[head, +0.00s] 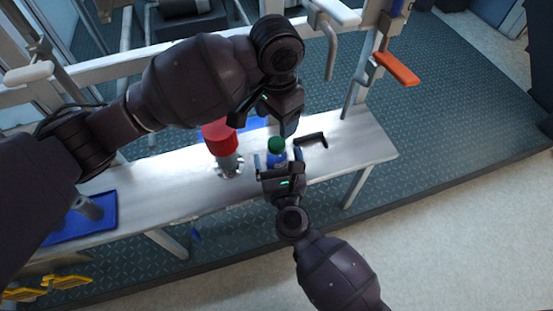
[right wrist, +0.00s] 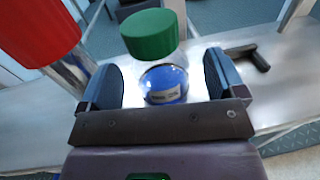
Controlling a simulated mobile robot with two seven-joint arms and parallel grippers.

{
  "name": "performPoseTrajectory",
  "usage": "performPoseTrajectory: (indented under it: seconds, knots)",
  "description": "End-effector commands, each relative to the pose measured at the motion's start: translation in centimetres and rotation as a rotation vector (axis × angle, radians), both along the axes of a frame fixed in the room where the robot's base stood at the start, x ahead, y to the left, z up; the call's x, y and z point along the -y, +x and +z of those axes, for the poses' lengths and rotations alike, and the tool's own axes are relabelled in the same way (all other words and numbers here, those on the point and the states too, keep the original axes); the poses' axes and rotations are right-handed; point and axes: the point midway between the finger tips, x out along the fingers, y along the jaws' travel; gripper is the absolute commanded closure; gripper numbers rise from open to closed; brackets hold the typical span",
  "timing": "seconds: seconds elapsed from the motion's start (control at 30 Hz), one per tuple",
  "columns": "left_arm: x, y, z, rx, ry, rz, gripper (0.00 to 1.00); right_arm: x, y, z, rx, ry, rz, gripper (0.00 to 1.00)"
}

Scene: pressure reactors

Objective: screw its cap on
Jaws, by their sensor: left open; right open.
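The bottle (head: 277,160) is blue and stands on the metal bench, with a green cap (head: 276,144) at its top. In the right wrist view the green cap (right wrist: 148,35) shows above the rounded blue body (right wrist: 163,84), with a pale band between them; I cannot tell how the cap sits on the neck. My right gripper (head: 276,170) is open, with its fingers on either side of the blue body, and the fingers look apart from it. My left gripper (head: 265,118) is open and empty above and behind the cap.
A red-topped metal cylinder (head: 221,138) stands left of the bottle. A black handle-shaped piece (head: 311,140) lies to its right. A blue mat (head: 85,218) is at the bench's left end. The bench (head: 365,145) is clear at the right; an orange lever (head: 397,68) is beyond.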

Motion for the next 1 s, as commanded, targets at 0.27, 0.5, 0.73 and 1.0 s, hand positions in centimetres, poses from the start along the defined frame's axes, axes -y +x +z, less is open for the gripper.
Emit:
performPoseTrajectory:
  seconds: [0.27,0.5,0.73,1.0]
  knots:
    - [0.0,0.0,0.0,0.0,0.0,0.0,0.35,-0.3,1.6,0.0,0.0,0.001,0.0,0.11]
    - [0.0,0.0,0.0,0.0,0.0,0.0,0.35,-0.3,1.7,0.0,-0.001,0.002,-0.001,0.11]
    - [0.0,0.0,0.0,0.0,0.0,0.0,0.35,-0.3,1.7,0.0,0.0,0.001,0.0,0.39]
    - [0.0,0.0,0.0,0.0,0.0,0.0,0.35,-0.3,1.7,0.0,0.0,0.001,0.0,0.8]
